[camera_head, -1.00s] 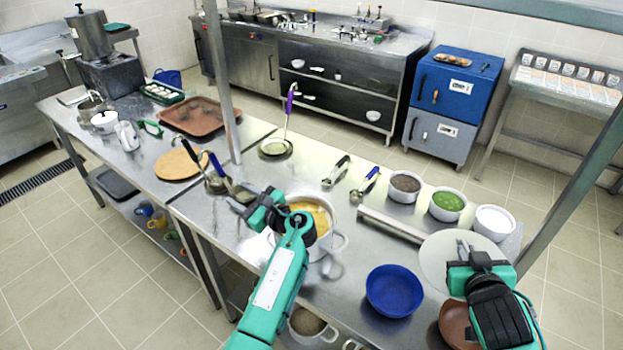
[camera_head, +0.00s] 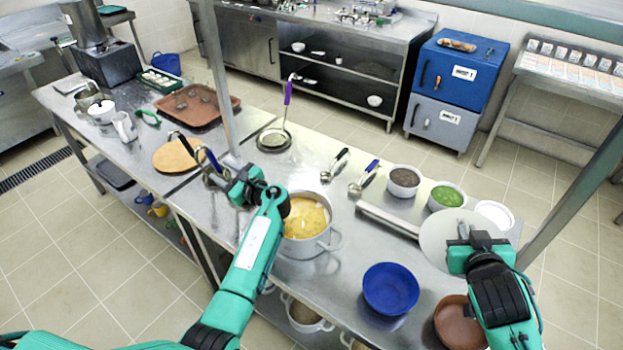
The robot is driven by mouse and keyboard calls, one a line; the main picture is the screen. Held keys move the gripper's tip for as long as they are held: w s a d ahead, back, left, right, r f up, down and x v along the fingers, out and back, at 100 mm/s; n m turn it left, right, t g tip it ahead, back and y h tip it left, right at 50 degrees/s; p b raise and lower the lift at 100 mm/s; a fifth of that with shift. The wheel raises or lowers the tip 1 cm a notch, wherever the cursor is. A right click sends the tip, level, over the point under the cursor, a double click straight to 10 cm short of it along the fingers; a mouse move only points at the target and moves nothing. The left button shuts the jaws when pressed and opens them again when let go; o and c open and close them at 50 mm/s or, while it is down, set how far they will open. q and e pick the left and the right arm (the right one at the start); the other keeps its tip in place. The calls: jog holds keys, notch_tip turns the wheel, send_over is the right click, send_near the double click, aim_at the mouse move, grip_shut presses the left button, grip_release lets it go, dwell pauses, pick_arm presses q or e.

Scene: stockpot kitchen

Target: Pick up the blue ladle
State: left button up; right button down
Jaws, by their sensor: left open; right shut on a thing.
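A ladle with a blue handle (camera_head: 213,160) stands tilted beside a black-handled one (camera_head: 184,143) at the left-middle of the steel table. My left gripper (camera_head: 222,181) is open, close to the lower part of these ladles. It partly hides their lower ends, and I cannot tell whether it touches them. Another blue-handled ladle (camera_head: 372,167) lies flat near the bowls, apart from both grippers. My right gripper (camera_head: 464,232) is shut at the pale round disc (camera_head: 436,240) with a metal handle; the exact contact is hard to see.
A pot of yellow soup (camera_head: 305,218) stands right of my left gripper. A blue bowl (camera_head: 391,289) and a brown bowl (camera_head: 452,322) are near the front edge. A metal post (camera_head: 217,80) rises behind the ladles. A purple-handled ladle (camera_head: 287,100) stands at the back.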

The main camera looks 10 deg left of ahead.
aim_at(222, 171)
pick_arm(q)
jog(key=shift+p+x, duration=0.6)
jog(key=shift+x, duration=1.4)
grip_shut()
